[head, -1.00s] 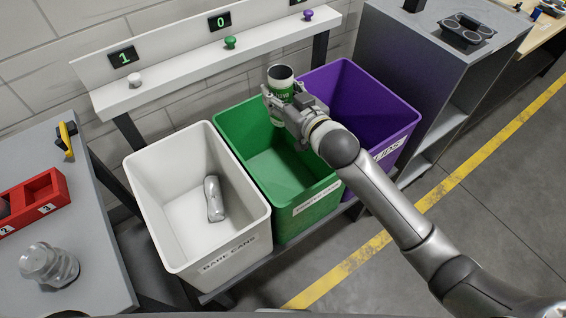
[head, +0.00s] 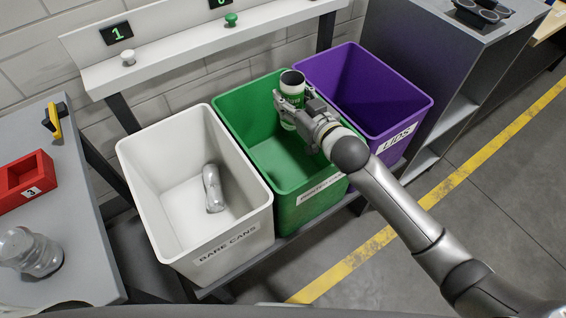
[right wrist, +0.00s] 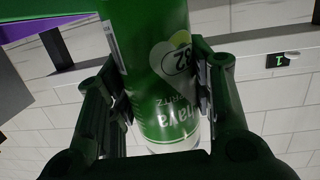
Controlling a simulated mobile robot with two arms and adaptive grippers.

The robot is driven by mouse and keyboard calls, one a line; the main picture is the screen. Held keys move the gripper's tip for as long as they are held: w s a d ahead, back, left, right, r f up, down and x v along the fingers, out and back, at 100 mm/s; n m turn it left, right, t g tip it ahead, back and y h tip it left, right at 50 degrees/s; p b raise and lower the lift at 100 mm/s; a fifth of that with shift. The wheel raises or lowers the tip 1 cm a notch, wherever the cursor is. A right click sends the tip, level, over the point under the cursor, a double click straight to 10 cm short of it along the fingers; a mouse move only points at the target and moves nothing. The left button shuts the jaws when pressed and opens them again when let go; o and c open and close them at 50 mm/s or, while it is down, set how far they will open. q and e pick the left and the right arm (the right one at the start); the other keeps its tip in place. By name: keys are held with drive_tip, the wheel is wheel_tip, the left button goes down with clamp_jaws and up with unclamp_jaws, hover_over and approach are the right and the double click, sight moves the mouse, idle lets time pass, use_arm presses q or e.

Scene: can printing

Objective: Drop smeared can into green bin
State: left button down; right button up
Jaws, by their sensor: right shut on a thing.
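The green printed can (head: 291,88) is upright in my right gripper (head: 290,108), which is shut around its side. In the head view they are over the green bin (head: 264,160), toward its back right; the can's dark open top faces up. In the right wrist view the can (right wrist: 160,70), with white lettering and a pale heart mark, sits between both fingers (right wrist: 155,95). I cannot make out a smear on the print. The part of the green bin behind the gripper and arm is hidden. My left gripper is not in view.
The white bin (head: 140,160) labelled BARE CANS, left of the green one, holds a bare can (head: 213,188). The purple bin (head: 375,85) labelled LIDS is on the right. A shelf with knobs (head: 190,48) runs behind. A grey table (head: 85,215) is at left.

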drive_tip(key=shift+f, duration=0.1)
drive_tip(key=o, duration=0.8)
drive_tip(key=shift+c, duration=0.2)
drive_tip(key=v, duration=1.2)
